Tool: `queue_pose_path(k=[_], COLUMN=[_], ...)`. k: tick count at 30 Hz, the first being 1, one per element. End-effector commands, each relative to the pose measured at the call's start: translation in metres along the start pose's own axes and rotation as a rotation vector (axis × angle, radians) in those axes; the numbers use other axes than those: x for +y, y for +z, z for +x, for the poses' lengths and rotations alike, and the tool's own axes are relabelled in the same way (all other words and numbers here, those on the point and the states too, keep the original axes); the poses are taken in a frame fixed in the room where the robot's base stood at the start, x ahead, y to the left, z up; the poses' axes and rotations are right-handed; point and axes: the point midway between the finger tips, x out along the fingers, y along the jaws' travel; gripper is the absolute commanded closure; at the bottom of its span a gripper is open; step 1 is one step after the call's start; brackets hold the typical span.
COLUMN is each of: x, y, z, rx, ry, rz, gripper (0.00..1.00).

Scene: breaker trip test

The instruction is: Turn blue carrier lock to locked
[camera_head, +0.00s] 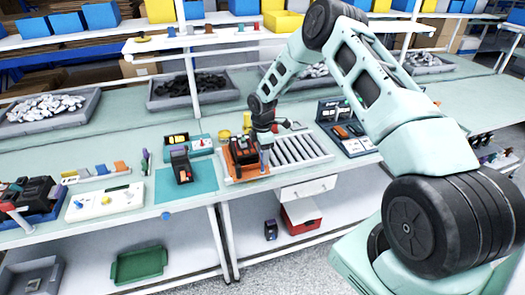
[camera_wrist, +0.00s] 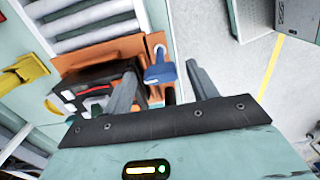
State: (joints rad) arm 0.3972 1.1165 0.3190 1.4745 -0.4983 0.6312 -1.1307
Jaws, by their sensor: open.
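The blue carrier lock (camera_wrist: 160,72) shows in the wrist view as a small blue lever at the edge of the orange carrier (camera_wrist: 118,50). A black breaker (camera_wrist: 95,88) sits on the carrier beside the lock. My gripper (camera_wrist: 161,69) is open, with one finger on each side of the lock in the picture. I cannot tell whether either finger touches it. In the head view my gripper (camera_head: 265,150) points down at the right side of the orange carrier (camera_head: 249,170). The lock is largely hidden there by the gripper.
A roller conveyor (camera_head: 298,150) lies right of the carrier. A teal mat (camera_head: 203,181) with a black device (camera_head: 181,166) lies to its left. The table's front edge is close to the carrier.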

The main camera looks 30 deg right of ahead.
Motion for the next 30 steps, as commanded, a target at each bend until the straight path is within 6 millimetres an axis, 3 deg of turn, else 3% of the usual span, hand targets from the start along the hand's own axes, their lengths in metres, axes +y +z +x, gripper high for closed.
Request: queue_pose_path(k=[4, 9, 20, 30], x=[0.0, 0.0, 0.0001, 0.0004], y=[0.0001, 0.0, -0.0003, -0.0004], z=[0.0001, -0.0001, 0.0011, 0.0035], rx=[0.0, 0.0, 0.0, 0.0], ry=[0.0, 0.0, 0.0, 0.001], rz=[0.0, 0.0, 0.039, 0.261], gripper=[0.42, 0.87, 0.86, 0.86])
